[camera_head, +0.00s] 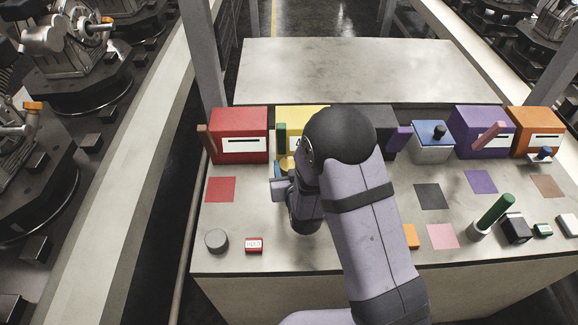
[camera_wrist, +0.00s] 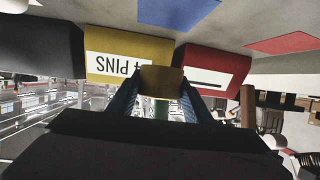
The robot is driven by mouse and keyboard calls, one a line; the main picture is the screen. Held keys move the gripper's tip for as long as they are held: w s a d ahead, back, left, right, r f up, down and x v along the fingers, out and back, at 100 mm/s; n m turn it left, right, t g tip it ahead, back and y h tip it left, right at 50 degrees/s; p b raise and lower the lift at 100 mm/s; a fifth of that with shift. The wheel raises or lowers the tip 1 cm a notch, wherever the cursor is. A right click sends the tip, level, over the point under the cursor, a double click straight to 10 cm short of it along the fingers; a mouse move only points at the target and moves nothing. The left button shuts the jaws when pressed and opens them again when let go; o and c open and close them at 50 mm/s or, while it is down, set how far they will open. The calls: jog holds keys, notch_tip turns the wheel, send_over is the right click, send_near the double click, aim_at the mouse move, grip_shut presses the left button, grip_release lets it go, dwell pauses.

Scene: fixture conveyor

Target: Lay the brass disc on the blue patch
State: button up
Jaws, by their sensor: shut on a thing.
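My gripper (camera_wrist: 158,92) is shut on a brass-coloured piece (camera_wrist: 162,79), which I take to be the brass disc. In the wrist view it shows as a small block-like shape between the two blue fingers. In the head view my gripper (camera_head: 281,177) is in front of the yellow box, with a bit of yellow at its fingers. The blue patch (camera_wrist: 177,11) lies at the top of the wrist view, apart from the held piece. I cannot make out the blue patch in the head view, where my arm covers that part of the table.
The yellow box (camera_wrist: 108,50) and red box (camera_head: 240,145) stand at the table's back. A green upright thing (camera_head: 281,137) is close to my gripper. The red patch (camera_head: 220,190) is bare.

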jog(key=shift+f+b, duration=2.9)
jog(key=shift+f, duration=0.3)
jog(key=shift+f+b, duration=0.6)
jog(key=shift+f, duration=0.05)
jog(key=o, duration=1.3)
jog(key=shift+s, duration=0.1)
jog(key=shift+b+v, duration=0.75)
jog(key=shift+v, duration=2.8)
